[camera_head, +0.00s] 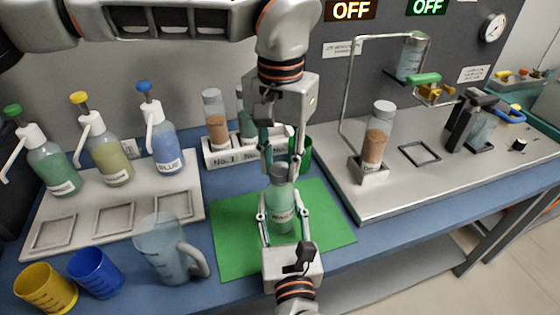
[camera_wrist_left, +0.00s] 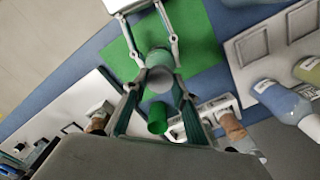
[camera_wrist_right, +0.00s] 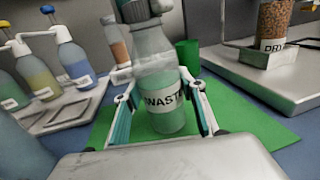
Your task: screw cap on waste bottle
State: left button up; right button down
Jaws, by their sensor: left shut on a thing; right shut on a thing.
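The waste bottle (camera_head: 281,207) is clear, holds greenish liquid and stands upright on the green mat (camera_head: 232,245). Its "WASTE" label shows in the right wrist view (camera_wrist_right: 165,98). My right gripper (camera_head: 279,218) is shut around the bottle's body from the near side. My left gripper (camera_head: 280,160) is above, pointing down, with its fingers closed around the grey cap at the bottle's top. The cap (camera_wrist_left: 160,78) shows between the left fingertips in the left wrist view. The cap looks in line with the neck; whether it is threaded on cannot be told.
A green cylinder (camera_wrist_right: 187,52) stands just behind the bottle. A rack (camera_head: 222,158) with bottles is behind left. A clear jug (camera_head: 162,250) and a blue cup (camera_head: 95,272) stand front left. A metal platform (camera_head: 440,185) with a frame is at right. The mat's right part is clear.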

pick_arm(q)
jog(key=o, duration=0.7)
jog(key=shift+c, duration=0.2)
jog(key=shift+r, duration=2.3)
jog(key=shift+c, duration=0.4)
